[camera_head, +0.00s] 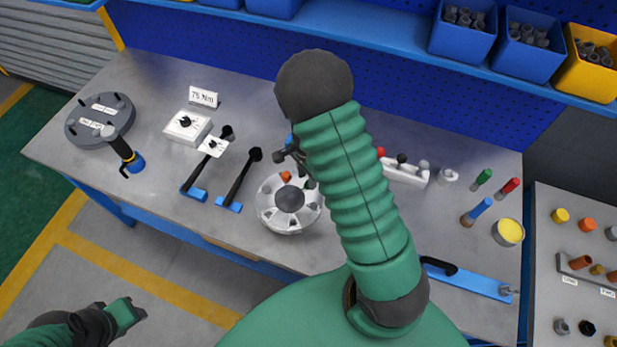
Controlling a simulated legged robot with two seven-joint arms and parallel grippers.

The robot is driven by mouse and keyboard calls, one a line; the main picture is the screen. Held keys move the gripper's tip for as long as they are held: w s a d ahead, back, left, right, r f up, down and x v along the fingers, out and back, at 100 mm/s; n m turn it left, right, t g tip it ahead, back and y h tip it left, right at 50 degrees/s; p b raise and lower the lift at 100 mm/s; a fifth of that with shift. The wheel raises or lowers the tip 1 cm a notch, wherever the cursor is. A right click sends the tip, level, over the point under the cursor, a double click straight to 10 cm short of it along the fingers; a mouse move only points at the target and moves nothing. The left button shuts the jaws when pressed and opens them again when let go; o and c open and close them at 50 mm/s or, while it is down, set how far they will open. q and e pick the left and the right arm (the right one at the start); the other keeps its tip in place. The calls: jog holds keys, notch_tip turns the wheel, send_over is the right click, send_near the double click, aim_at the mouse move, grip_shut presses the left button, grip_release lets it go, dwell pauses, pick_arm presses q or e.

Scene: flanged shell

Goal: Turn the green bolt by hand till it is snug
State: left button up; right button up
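The pale round flanged shell (271,219) sits near the middle of the bench, with a dark centre and an orange bolt head (286,176) on its far side. My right gripper (287,157) shows as a small dark part beside the green sleeve, over the shell's far side. Its fingers are mostly hidden, so its opening and any contact are unclear. My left gripper (126,314) is low at the left, away from the bench, its fingers unclear.
Two black-handled tools with blue ends (229,206) lie left of the shell. A dark flanged disc (73,121), a white dial box (187,127) and a "75 Nm" sign (203,97) stand farther left. Coloured-handled tools (476,212) and a yellow-topped tin (509,232) are right.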

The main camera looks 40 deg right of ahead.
aim_at(307, 182)
jog(key=shift+o, duration=0.4)
jog(key=shift+s+a, duration=0.1)
notch_tip(307, 182, up, 17)
jog(key=shift+f, duration=0.15)
jog(key=s+a+f+n+t+b, duration=0.1)
jog(key=s+a+f+n, duration=0.2)
jog(key=a+n, duration=0.4)
jog(key=s+a+f+n+t+b, duration=0.1)
jog(key=s+a+f+n, duration=0.2)
jog(key=a+n, duration=0.4)
jog(key=n, duration=0.4)
jog(key=shift+s+a+f+n, duration=0.2)
jog(key=shift+s+a+n, duration=0.05)
jog(key=shift+s+n, duration=0.15)
